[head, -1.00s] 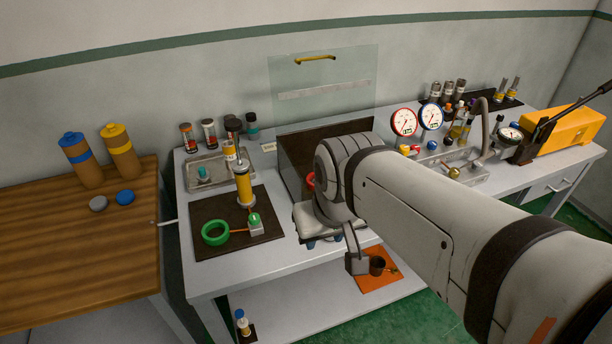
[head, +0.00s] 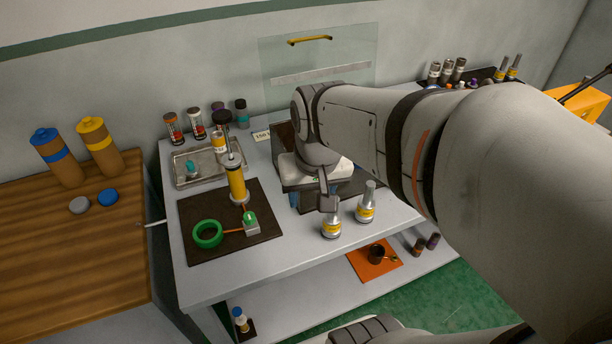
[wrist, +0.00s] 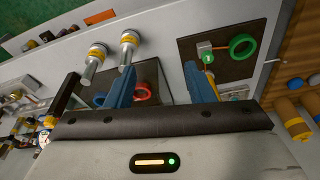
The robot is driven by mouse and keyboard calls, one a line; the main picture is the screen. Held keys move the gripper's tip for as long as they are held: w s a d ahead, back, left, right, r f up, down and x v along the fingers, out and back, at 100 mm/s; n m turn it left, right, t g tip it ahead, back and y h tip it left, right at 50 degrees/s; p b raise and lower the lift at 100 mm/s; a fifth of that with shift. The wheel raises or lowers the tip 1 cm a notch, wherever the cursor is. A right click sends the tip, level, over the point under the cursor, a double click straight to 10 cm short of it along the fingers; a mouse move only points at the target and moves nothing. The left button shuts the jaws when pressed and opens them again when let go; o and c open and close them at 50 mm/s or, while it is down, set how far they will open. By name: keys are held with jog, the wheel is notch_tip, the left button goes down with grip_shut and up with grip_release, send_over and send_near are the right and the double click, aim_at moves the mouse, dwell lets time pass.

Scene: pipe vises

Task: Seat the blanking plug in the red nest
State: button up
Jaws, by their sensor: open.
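My gripper (head: 312,197) is over the middle of the bench, partly hidden by its own wrist. In the wrist view its two blue fingers (wrist: 163,88) are apart with nothing held between them. A red ring (wrist: 140,92), perhaps the red nest, lies on a dark mat beyond the left finger in the wrist view. My arm hides it in the head view. Two silver tapered pieces with yellow bands, one left (head: 332,221) and one right (head: 366,204), stand upright at the bench's front edge. I cannot tell whether either is the blanking plug.
A green ring (head: 208,234) and a yellow cylinder (head: 237,184) stand on the left mat (head: 187,212). A metal tray (head: 181,178) and several jars are behind. A clear upright panel (head: 345,55) backs the bench. An orange mat (head: 362,268) lies lower down.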

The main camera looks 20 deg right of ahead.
aim_at(333, 217)
jog(key=w+d+f+m+g+b, duration=0.1)
jog(key=w+d+f, duration=0.2)
jog(key=w+d+f+m+b, duration=0.1)
jog(key=w+d+f+m, duration=0.1)
jog(key=w+d+f, duration=0.1)
jog(key=w+d+f+m+g+b, duration=0.1)
jog(key=w+d+f+m, duration=0.1)
jog(key=d+f, duration=0.1)
jog(key=shift+w+d+f+g, duration=0.15)
jog(key=shift+w+d+f, duration=0.05)
jog(key=shift+f, duration=0.25)
jog(key=shift+w+d+f+g, duration=0.15)
jog(key=shift+w+d+f, duration=0.05)
jog(key=shift+f, duration=0.2)
jog(key=shift+w+d+f, duration=0.1)
jog(key=shift+d+f, duration=0.1)
jog(key=shift+f, duration=0.5)
notch_tip(333, 217, down, 7)
jog(key=shift+a+r+p, duration=0.15)
jog(key=shift+r+p, duration=0.05)
jog(key=shift+p, duration=0.1)
jog(key=shift+c, duration=0.6)
grip_shut()
